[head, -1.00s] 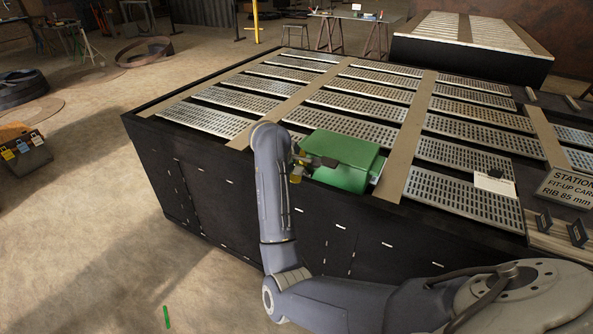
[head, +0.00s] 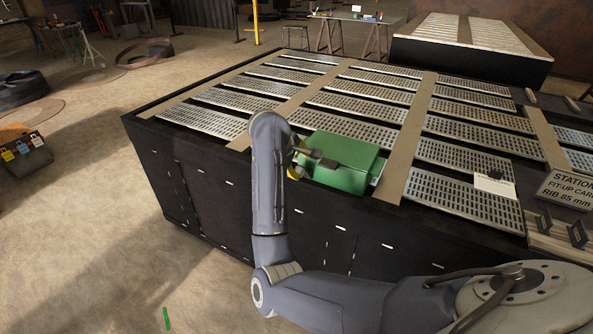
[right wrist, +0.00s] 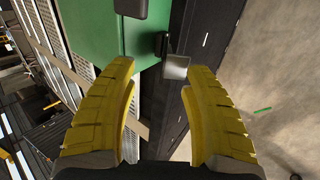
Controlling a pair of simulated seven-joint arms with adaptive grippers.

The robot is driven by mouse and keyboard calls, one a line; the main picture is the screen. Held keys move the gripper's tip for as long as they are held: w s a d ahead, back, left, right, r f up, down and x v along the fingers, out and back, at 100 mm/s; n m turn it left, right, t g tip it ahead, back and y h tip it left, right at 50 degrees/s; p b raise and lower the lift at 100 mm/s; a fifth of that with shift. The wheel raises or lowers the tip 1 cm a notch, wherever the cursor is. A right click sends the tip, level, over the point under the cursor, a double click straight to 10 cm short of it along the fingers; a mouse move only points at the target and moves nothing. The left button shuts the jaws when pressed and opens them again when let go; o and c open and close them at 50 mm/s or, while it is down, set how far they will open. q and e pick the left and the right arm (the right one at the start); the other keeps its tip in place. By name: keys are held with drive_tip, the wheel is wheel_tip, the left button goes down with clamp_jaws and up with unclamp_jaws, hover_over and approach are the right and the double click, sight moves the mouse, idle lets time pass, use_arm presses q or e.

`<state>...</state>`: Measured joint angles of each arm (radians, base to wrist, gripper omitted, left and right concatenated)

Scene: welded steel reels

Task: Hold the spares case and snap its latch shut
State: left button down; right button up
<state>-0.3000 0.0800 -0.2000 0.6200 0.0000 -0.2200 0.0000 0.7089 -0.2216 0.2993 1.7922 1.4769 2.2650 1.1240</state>
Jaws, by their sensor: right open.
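The spares case is a green box (head: 350,172) on the near edge of the slatted table, and it fills the top of the right wrist view (right wrist: 85,25). My right gripper (head: 300,162) is at its left end. In the right wrist view its two yellow fingers (right wrist: 160,72) are open, with nothing between their pads. A grey plate on a dark mount, seemingly the latch (right wrist: 175,66), sticks out from the case edge just beyond the fingertips, nearer the right finger. Contact cannot be told. My left gripper is not in view.
The table has perforated metal slats (head: 350,103) and tan strips, with a black cabinet front (head: 225,200) below the case. A white card (head: 495,186) and a station sign (head: 568,188) lie to the right.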

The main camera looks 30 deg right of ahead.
sight(297, 170)
drive_tip(key=shift+r, duration=3.35)
